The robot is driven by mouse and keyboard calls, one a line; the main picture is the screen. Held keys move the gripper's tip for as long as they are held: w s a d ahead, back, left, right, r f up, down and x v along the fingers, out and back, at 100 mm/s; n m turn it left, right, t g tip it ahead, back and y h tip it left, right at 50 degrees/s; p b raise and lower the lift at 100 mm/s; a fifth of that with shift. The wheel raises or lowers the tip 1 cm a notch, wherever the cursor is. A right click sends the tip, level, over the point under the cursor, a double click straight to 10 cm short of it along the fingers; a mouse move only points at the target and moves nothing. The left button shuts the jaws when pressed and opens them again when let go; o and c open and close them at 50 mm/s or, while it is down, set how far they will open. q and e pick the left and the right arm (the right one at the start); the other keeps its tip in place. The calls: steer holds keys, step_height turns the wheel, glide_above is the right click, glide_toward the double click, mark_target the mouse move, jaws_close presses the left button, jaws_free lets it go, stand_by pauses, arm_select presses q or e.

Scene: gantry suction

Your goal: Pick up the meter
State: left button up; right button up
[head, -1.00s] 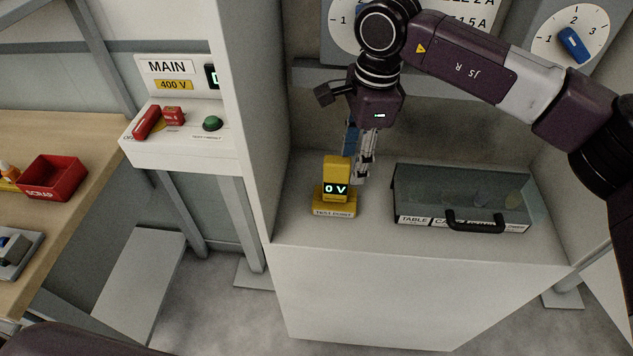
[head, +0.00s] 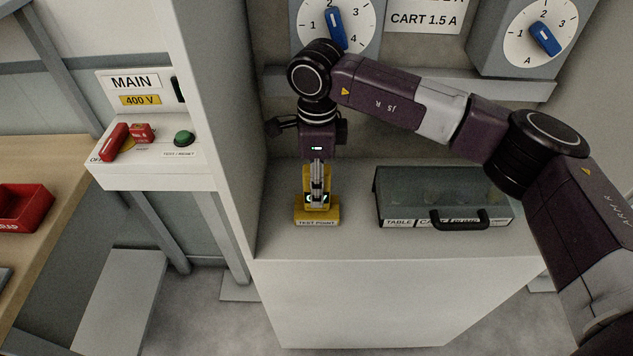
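The yellow meter (head: 328,187) stands upright on the yellow base marked TEST POINT (head: 316,222), on the grey cabinet top. My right gripper (head: 318,195) points down at the meter, and its fingers cover the middle of the meter and most of its display. The fingers overlap in this view, so I cannot tell whether they are open or shut, or whether they touch the meter. My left gripper is out of view.
A clear-lidded case (head: 440,196) with a black handle stands to the right of the meter. Two dials (head: 544,38) are above a ledge behind. The MAIN panel (head: 150,150) is left of the cabinet's side wall. A red bin (head: 22,208) sits on the bench.

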steer(key=shift+f, duration=0.95)
steer(key=shift+c, duration=0.2)
jaws_close()
steer(key=shift+r, duration=0.15)
